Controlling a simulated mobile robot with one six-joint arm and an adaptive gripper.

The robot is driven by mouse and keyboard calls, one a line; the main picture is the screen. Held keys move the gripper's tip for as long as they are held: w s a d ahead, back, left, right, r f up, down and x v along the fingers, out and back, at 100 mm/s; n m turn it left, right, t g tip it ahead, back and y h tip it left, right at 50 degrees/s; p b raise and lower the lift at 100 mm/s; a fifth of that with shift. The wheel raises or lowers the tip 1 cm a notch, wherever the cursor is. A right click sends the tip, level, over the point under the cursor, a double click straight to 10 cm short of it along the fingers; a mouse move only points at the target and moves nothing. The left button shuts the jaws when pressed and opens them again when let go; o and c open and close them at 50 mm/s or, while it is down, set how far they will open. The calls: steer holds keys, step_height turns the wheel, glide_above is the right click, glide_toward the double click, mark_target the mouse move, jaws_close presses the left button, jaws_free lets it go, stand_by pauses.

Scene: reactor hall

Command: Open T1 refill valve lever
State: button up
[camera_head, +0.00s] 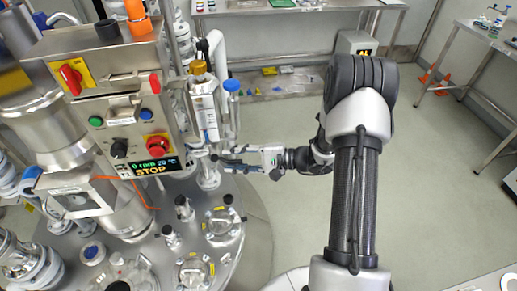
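My gripper (226,161) is small in the head view, just right of the control box, pointing left at the pipework beside a clear vessel. Its dark fingers are at the white pipes near the tank lid. I cannot tell whether they touch anything or are open or shut. A dark, bluish bar shows at the fingers; I cannot tell whether it is a finger or a valve lever. The clear vessel (205,108) stands upright with a gold-brown cap (198,68). A white pipe with a blue cap (232,86) stands next to it. No T1 label is readable.
The control box (105,95) has a red switch, a red stop button (156,146) and a display reading STOP. The steel tank lid (205,250) carries several fittings. A steel bench (300,8) stands behind, another at right.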

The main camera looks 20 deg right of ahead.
steer(key=r+p+v, duration=0.1)
steer(key=p+v, duration=0.2)
steer(key=v, duration=1.5)
steer(key=s+a+r+n+g+h+p, duration=0.1)
steer(key=s+a+r+n+g+h, duration=0.6)
steer(key=s+a+r, duration=0.3)
steer(key=shift+a+r+n+g, duration=0.55)
steer(key=shift+a+r, duration=1.2)
steer(key=shift+a, duration=0.65)
